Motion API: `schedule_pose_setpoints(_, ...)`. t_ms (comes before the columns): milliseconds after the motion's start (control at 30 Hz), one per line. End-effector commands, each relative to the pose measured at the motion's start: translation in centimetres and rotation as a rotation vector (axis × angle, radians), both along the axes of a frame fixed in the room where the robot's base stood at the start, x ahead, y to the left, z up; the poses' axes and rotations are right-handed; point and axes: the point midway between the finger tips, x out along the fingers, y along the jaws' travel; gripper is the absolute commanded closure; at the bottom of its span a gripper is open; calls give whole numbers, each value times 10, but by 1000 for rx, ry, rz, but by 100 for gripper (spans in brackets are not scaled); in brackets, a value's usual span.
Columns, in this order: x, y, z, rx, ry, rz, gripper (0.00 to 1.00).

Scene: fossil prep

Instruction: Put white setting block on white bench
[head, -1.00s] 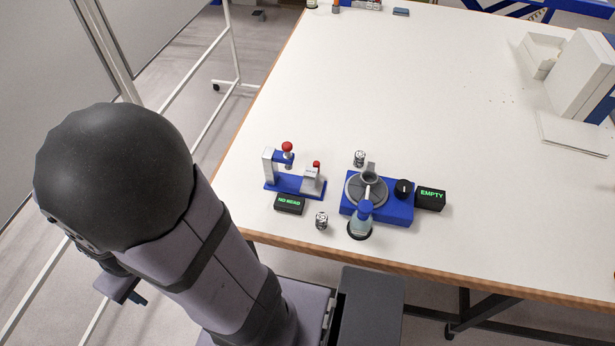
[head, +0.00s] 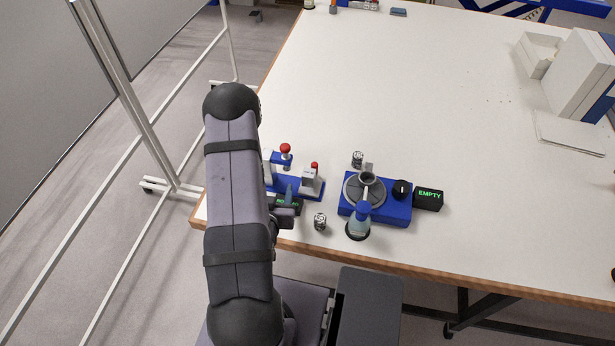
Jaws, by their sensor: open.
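The white bench (head: 450,130) is a large white tabletop with a wooden edge. A small whitish block (head: 311,181) with a red knob sits at the right end of a blue-based press device (head: 316,194) near the bench's front left. It may be the white setting block, but I cannot tell for sure. My arm hides the device's left part.
A blue unit with a round grey plate (head: 400,214), a dark knob and an "EMPTY" display (head: 429,199) stands to the right. A flask (head: 359,224) and small metal cylinders (head: 320,221) (head: 357,159) are near it. White boxes (head: 577,75) stand far right. The bench's middle is clear.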

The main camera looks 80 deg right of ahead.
Motion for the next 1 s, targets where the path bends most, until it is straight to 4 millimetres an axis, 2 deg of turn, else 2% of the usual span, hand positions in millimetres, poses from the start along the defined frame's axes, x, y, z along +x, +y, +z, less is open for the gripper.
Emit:
schedule_pose_setpoints(33, -20, 0, -1, -27, 1, -45, 50)
schedule_pose_setpoints(100, -39, 0, 3, -72, 1, -90, 50)
schedule_pose_setpoints(200, -57, 1, 8, -121, 2, -132, 50)
schedule_pose_setpoints(300, -68, 2, 11, -150, 3, -155, 50)
schedule_pose_setpoints(500, -72, 1, 13, -165, 4, -164, 50)
schedule_pose_setpoints(800, -72, -15, 6, -168, 3, -164, 50)
schedule_pose_setpoints(1000, -71, -19, 7, -165, 3, -162, 50)
